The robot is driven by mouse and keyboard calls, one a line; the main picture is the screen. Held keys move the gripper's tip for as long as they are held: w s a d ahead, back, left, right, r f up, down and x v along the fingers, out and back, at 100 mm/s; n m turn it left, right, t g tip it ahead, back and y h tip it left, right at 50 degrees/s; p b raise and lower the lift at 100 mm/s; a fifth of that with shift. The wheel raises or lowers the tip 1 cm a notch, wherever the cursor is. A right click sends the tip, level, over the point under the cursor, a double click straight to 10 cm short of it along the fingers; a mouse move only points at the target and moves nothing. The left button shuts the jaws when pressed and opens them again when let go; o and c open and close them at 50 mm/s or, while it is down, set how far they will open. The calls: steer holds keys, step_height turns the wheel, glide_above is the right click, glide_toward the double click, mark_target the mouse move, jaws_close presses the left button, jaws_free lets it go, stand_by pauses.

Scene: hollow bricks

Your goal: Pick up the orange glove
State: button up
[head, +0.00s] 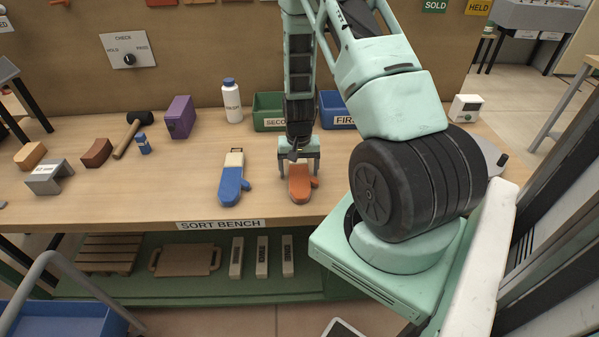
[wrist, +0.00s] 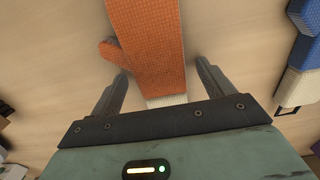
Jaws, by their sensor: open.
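The orange glove (head: 300,184) lies flat on the bench, near its front edge. My gripper (head: 299,165) is over its cuff end, pointing down. In the wrist view the orange glove (wrist: 152,45) has a textured surface, a thumb at the left and a pale cuff. My gripper's two fingers (wrist: 162,80) are open, one on each side of the glove near the cuff, with gaps showing on both sides. Whether the fingertips are at the glove's height is hard to tell. Part of the cuff is hidden behind the gripper.
A blue glove (head: 232,182) lies just left, close to my gripper. Behind stand a green bin (head: 268,108), a blue bin (head: 335,108) and a white bottle (head: 232,100). A purple box (head: 180,117) and a mallet (head: 131,133) lie farther left. The bench front is clear.

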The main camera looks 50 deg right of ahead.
mark_target(299, 171)
steer(key=c, duration=1.1)
step_height(299, 171, up, 10)
steer(key=b, duration=0.1)
steer(key=shift+b, duration=0.4)
